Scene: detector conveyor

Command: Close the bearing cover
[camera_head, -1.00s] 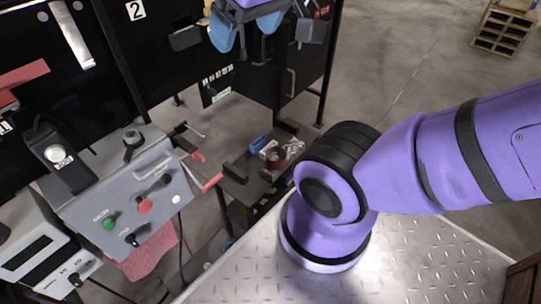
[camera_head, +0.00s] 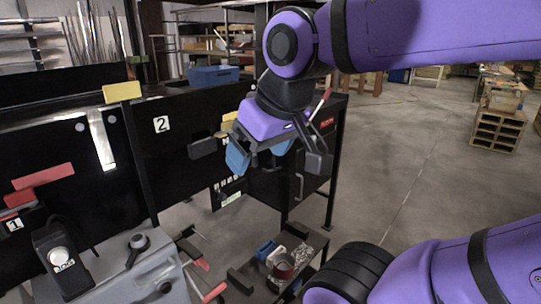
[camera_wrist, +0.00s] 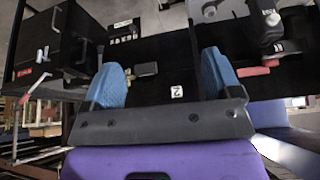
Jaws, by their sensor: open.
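My gripper (camera_head: 260,155) is open and empty, its two blue fingers apart, in front of a black panel numbered 2 (camera_head: 174,145). In the wrist view my gripper (camera_wrist: 162,80) has clear space between its fingers, and the panel's number 2 tag (camera_wrist: 177,91) shows beyond them. A black box-like housing with a metal handle (camera_head: 299,187) stands right of and behind the gripper, partly hidden by it. The housing also shows at the left of the wrist view (camera_wrist: 65,45). I cannot tell for certain which part is the bearing cover. The gripper appears to touch nothing.
A grey control box (camera_head: 150,277) with knobs stands at the lower left. Red-handled clamps (camera_head: 215,292) and a low shelf with small items (camera_head: 282,262) lie below the gripper. A red block (camera_head: 42,176) is on the left panel. Open floor lies to the right.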

